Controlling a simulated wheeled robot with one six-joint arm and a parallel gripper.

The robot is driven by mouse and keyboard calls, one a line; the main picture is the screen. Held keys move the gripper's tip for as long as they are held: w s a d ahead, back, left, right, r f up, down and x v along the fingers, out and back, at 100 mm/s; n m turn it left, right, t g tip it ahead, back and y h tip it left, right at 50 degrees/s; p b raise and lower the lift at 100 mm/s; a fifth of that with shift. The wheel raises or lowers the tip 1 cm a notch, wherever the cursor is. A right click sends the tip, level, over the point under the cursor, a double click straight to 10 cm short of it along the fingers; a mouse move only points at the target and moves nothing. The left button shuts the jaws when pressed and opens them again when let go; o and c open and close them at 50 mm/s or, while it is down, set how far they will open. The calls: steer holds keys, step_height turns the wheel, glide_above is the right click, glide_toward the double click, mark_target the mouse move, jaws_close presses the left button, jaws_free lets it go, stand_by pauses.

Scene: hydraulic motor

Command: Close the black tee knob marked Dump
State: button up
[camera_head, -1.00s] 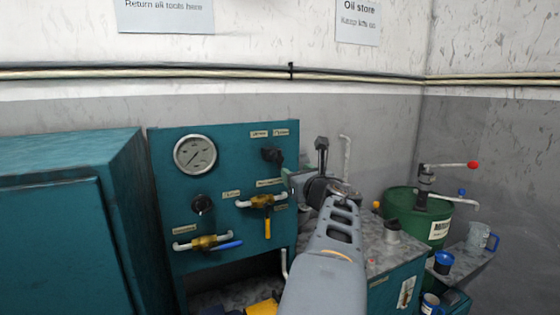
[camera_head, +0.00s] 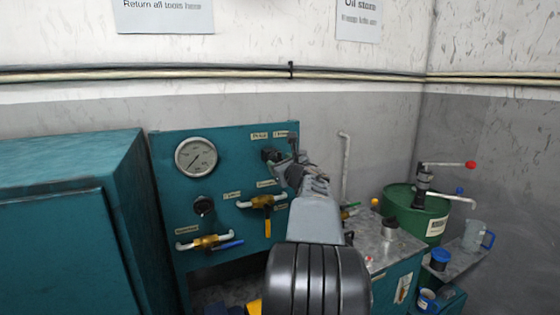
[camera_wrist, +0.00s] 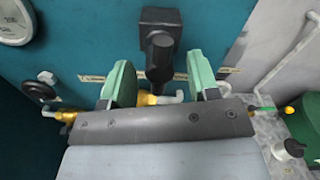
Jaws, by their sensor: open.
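A black knob with a protruding handle (camera_head: 269,154) sits at the upper right of the teal panel (camera_head: 222,160). In the wrist view this black knob (camera_wrist: 160,48) is in front of my gripper, its handle pointing toward me. My gripper (camera_head: 289,163) is open at the panel. In the wrist view its two green-padded fingers (camera_wrist: 160,76) stand on either side of the knob's handle, with visible gaps. I cannot tell how deep the handle lies between them. The small labels nearby are too blurred to read surely.
A round black knob (camera_head: 203,205), a gauge (camera_head: 196,157), a yellow-handled valve (camera_head: 262,202) and a blue-handled valve (camera_head: 208,242) are on the panel. A teal cabinet (camera_head: 60,225) stands left. A green drum (camera_head: 416,212) with a pump stands right.

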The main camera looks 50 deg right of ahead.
steer(key=shift+w+d, duration=0.15)
steer(key=shift+w, duration=0.2)
steer(key=c, duration=0.9)
steer(key=shift+m, duration=0.6)
steer(key=shift+c, duration=0.2)
steer(key=m, duration=0.2)
steer(key=shift+m, duration=0.4)
steer(key=m, duration=0.4)
steer(key=shift+m, duration=0.3)
steer(key=m+p, duration=0.1)
steer(key=m, duration=0.4)
steer(key=shift+p, duration=0.35)
steer(key=shift+m+p, duration=0.7)
steer(key=shift+m, duration=1.5)
